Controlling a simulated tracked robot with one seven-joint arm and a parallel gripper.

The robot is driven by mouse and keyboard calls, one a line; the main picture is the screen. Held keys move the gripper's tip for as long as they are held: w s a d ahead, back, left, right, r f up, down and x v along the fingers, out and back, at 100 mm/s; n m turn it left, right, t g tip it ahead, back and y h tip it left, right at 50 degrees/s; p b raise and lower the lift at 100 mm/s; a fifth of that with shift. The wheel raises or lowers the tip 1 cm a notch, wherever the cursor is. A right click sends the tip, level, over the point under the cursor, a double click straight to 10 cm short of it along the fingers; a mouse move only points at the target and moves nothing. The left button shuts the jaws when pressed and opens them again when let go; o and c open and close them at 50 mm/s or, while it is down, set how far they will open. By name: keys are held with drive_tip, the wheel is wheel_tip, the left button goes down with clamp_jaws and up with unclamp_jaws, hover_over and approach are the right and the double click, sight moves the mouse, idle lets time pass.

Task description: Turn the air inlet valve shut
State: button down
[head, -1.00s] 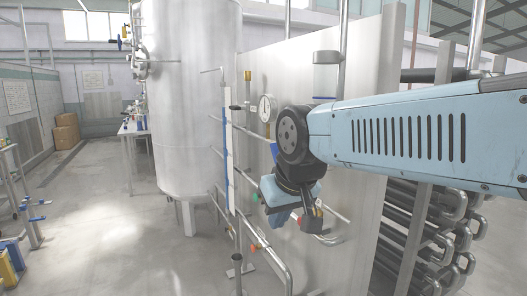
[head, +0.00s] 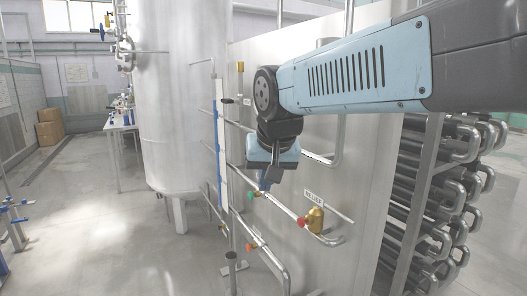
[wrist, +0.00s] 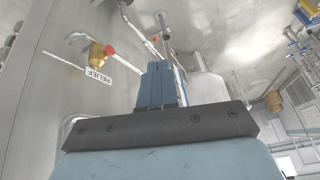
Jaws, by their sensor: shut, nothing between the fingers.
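My gripper (head: 264,181) is shut and empty, its blue fingers pointing down in front of the steel panel's piping. In the wrist view the fingers (wrist: 160,72) are pressed together. Small knobs sit on the pipes: a green one (head: 250,195) just left of the fingertips, a red one (head: 301,221) to their right, and an orange-red one (head: 251,246) below. I see no label naming the air inlet valve, so I cannot tell which it is. Contact between the fingers and the green knob is not visible.
Pipes run along the panel (head: 368,190). A large steel tank (head: 185,100) stands left, and a tube rack (head: 440,190) right. The floor at left (head: 110,235) is open.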

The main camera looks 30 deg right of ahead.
drive_tip(key=w+d+r+m+g+h, duration=0.1)
drive_tip(key=w+d+r+m, duration=0.4)
drive_tip(key=w+d+m, duration=0.15)
drive_tip(key=w+d+r+m+g+h, duration=0.1)
drive_tip(key=w+d+r+m+h, duration=0.1)
drive_tip(key=w+d+r+m, duration=0.45)
drive_tip(key=w+d+f, duration=0.2)
drive_tip(key=w+f, duration=0.6)
drive_tip(key=f, duration=0.5)
drive_tip(key=shift+d, duration=0.35)
